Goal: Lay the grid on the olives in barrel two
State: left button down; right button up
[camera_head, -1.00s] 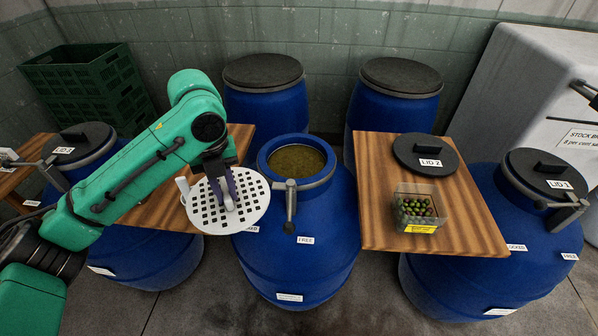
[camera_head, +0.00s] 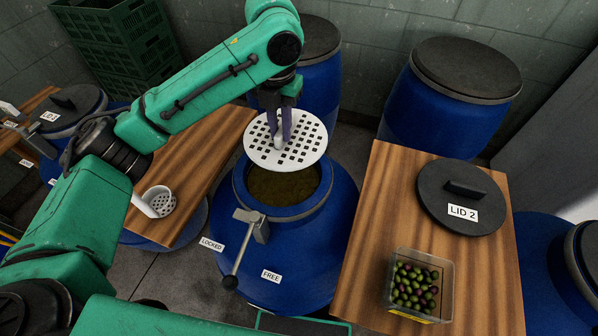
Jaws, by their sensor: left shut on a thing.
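The grid (camera_head: 303,151) is a round white plate with square holes and an upright handle. My left gripper (camera_head: 281,138) is shut on its handle and holds it, slightly tilted, above the back part of the open barrel's mouth. The open blue barrel (camera_head: 320,250) stands in the middle, with a murky olive-brown surface (camera_head: 280,187) in its opening; single olives cannot be made out. The grid hides the back of the rim. Lid 2 (camera_head: 465,192), a dark disc with a handle, lies on the right board. My right gripper is not in view.
A clear box of olives (camera_head: 418,285) stands on the right wooden board (camera_head: 376,210). A white perforated ladle (camera_head: 158,202) lies on the left board (camera_head: 205,160). A clamp lever (camera_head: 243,245) hangs at the barrel's front. Closed barrels (camera_head: 445,95) stand behind; green crates (camera_head: 115,45) are at back left.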

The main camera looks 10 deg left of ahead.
aim_at(271, 151)
pick_arm(q)
jog(key=f, duration=0.1)
jog(key=s+a+f, duration=0.1)
jog(key=f, duration=0.1)
jog(key=s+f, duration=0.1)
jog(key=f, duration=0.1)
jog(key=shift+s+a+b, duration=0.25)
jog(key=shift+a+b, duration=0.1)
jog(key=f, duration=0.4)
jog(key=f+p, duration=0.1)
jog(key=f, duration=0.4)
jog(key=w+f, duration=0.1)
jog(key=f, duration=0.3)
jog(key=shift+d+f, duration=0.3)
jog(key=shift+f, duration=0.1)
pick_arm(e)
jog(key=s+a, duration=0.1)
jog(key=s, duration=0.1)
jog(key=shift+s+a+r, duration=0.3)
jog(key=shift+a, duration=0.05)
pick_arm(q)
jog(key=shift+s+f, duration=0.1)
jog(key=c, duration=0.8)
grip_release()
